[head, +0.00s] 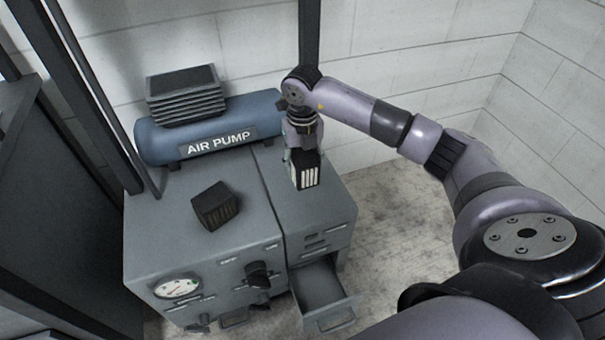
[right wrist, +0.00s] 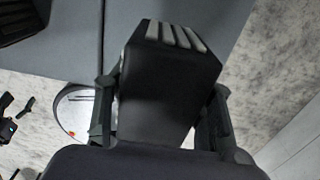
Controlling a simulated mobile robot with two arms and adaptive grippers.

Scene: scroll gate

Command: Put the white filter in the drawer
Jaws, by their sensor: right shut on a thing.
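The white filter (head: 308,176) is a dark block with white stripes on one face. My right gripper (head: 303,158) is shut on it above the right part of the grey cabinet top; I cannot tell whether the filter touches the top. In the right wrist view the filter (right wrist: 168,85) sits between the two fingers of the gripper (right wrist: 160,110), its striped end pointing away. The drawer (head: 352,306) at the lower right of the cabinet front is pulled open, and its visible inside looks empty. My left gripper is not in view.
A black ribbed block (head: 215,206) lies on the cabinet top (head: 165,235), left of the held filter. A blue air pump (head: 160,142) stands behind it. Knobs and a gauge (head: 178,288) stick out at the front. Floor right of the cabinet is clear.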

